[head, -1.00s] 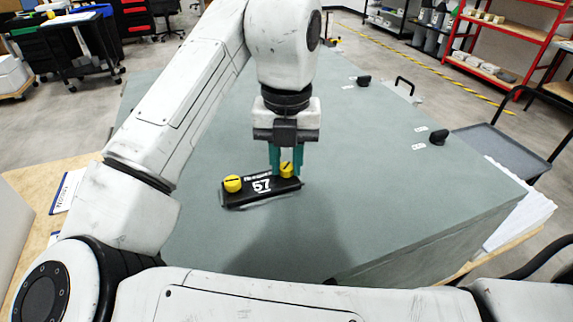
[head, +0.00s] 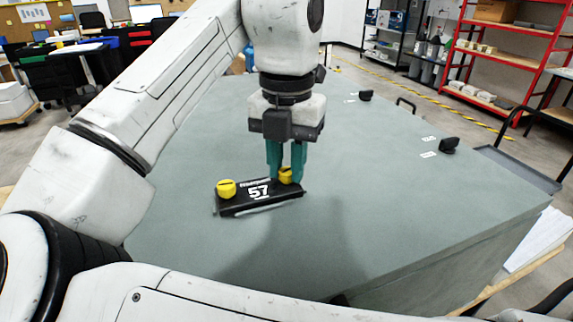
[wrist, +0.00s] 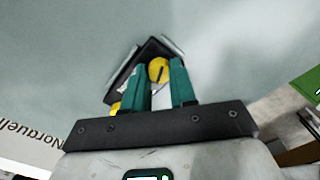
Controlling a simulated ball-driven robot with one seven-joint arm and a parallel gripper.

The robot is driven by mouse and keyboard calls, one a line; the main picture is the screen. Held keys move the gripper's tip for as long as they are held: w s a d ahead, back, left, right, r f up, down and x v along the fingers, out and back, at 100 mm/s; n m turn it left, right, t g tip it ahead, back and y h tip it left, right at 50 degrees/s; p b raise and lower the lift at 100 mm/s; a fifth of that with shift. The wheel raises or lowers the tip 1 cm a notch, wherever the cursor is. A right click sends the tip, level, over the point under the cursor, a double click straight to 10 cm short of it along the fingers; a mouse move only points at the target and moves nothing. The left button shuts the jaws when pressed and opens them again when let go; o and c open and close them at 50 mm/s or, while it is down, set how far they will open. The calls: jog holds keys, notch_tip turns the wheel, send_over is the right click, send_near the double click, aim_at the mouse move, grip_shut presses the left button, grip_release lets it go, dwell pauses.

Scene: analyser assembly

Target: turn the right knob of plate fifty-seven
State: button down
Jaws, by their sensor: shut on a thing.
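The black plate (head: 240,203) marked 57 lies on the grey-green top of a large box (head: 380,200). Its left yellow knob (head: 226,188) stands free. Its right yellow knob (head: 285,175) is between the teal fingers of my gripper (head: 287,172), which points down and is shut on it. In the wrist view the right knob (wrist: 158,69) shows a dark slot and sits between the fingertips (wrist: 161,78).
Two black knobs (head: 366,95) (head: 449,144) with small white labels stand near the box's right edge. A dark cart (head: 515,168) is beyond that edge. The box top around the plate is clear.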

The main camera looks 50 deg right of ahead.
aim_at(287, 171)
jog(key=shift+r, duration=0.1)
jog(key=c, duration=0.9)
grip_release()
jog(key=shift+r+p, duration=3.25)
jog(key=shift+r, duration=2.1)
